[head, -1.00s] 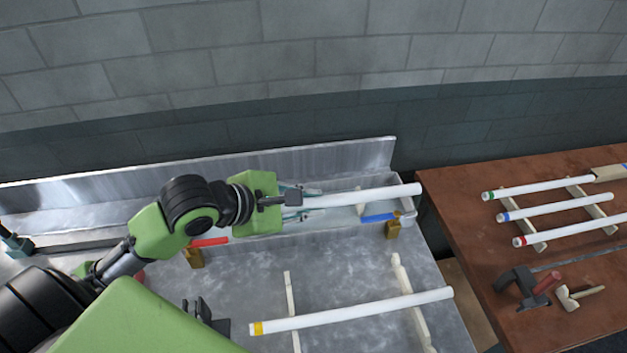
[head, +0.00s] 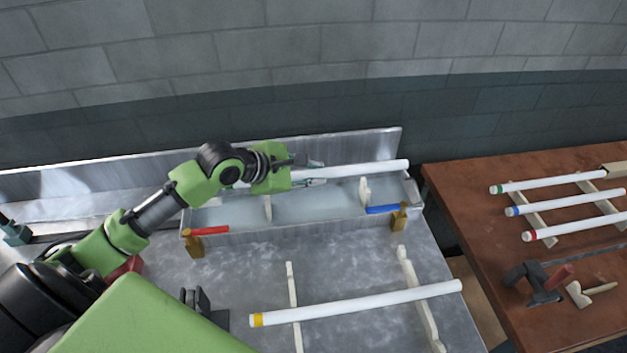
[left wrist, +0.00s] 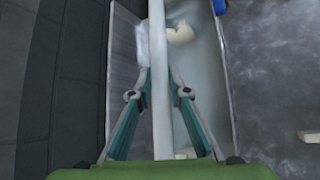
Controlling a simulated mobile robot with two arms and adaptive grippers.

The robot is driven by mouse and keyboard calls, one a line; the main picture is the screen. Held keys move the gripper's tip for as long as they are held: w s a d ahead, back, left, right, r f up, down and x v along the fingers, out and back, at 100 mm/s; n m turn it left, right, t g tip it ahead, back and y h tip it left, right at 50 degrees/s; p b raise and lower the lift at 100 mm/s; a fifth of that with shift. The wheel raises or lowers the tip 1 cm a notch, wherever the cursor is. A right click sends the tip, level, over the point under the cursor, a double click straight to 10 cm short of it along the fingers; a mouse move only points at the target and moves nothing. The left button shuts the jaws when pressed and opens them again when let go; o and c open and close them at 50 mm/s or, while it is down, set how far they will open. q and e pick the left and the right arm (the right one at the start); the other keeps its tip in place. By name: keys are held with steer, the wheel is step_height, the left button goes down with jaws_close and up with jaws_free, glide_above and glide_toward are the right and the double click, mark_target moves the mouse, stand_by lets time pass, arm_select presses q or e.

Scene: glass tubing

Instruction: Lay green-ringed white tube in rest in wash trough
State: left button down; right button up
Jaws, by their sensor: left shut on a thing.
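My left gripper (head: 312,176) is shut on a white tube (head: 365,169), which sticks out to the right above the back part of the wash trough (head: 300,231). In the left wrist view the tube (left wrist: 158,60) runs between the teal fingers (left wrist: 160,88). No ring shows on the held tube, as its left part is partly hidden by the gripper. Two pale rests (head: 267,207) (head: 364,190) stand in the trough, in front of the tube in the head view. A green-ringed white tube (head: 545,184) lies on the brown table's rack. My right gripper is not seen.
Red (head: 209,231) and blue (head: 383,209) handles sit at the trough's front corners. A yellow-ringed tube (head: 360,303) lies on supports in front. Blue-ringed (head: 560,204) and red-ringed (head: 575,229) tubes lie on the brown table (head: 455,190). A metal backsplash (head: 345,147) rises behind the trough.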

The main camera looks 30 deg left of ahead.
arm_select(q)
steer(key=shift+w+a+f, duration=0.2)
steer(key=shift+w+f, duration=0.25)
steer(key=shift+f, duration=0.1)
step_height(320, 180, down, 4)
steer(key=shift+w+a+r+p, duration=0.1)
steer(key=shift+r+p, duration=0.1)
steer(key=shift+p, duration=0.4)
steer(key=shift+f, duration=0.2)
steer(key=shift+f, duration=0.35)
steer(key=c, duration=1.9)
jaws_free()
